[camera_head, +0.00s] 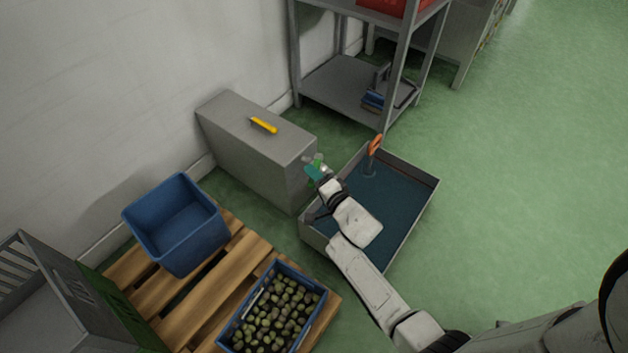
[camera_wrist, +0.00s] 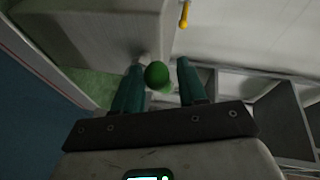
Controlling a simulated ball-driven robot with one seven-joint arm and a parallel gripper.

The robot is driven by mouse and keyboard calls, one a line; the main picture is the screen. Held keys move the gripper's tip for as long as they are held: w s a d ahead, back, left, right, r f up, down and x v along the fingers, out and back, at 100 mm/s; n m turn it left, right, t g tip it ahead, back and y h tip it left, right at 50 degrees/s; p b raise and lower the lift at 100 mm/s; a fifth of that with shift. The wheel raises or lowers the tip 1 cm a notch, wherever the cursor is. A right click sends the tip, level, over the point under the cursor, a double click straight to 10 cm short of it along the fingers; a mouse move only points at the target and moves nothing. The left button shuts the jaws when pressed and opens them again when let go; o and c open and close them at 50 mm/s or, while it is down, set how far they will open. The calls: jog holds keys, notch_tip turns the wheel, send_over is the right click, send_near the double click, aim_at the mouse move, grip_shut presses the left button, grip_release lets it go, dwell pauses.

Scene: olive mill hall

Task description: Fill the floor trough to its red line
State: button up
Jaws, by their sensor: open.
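My gripper (camera_head: 315,170) is over the trough's left side, beside a grey cabinet. In the wrist view, its teal fingers (camera_wrist: 159,68) are open, with a round green knob (camera_wrist: 157,75) showing between the tips. I cannot tell whether they touch it. My arm hides part of the trough.
The grey cabinet (camera_head: 250,150) has a yellow handle (camera_head: 264,126). A metal shelf (camera_head: 345,82) stands behind. A pallet (camera_head: 215,290) at the lower left bears a blue bin (camera_head: 180,250) and an olive crate (camera_head: 318,310). The green floor at right is clear.

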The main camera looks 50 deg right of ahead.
jog(key=shift+w, duration=0.15)
grip_shut()
dwell(0.4)
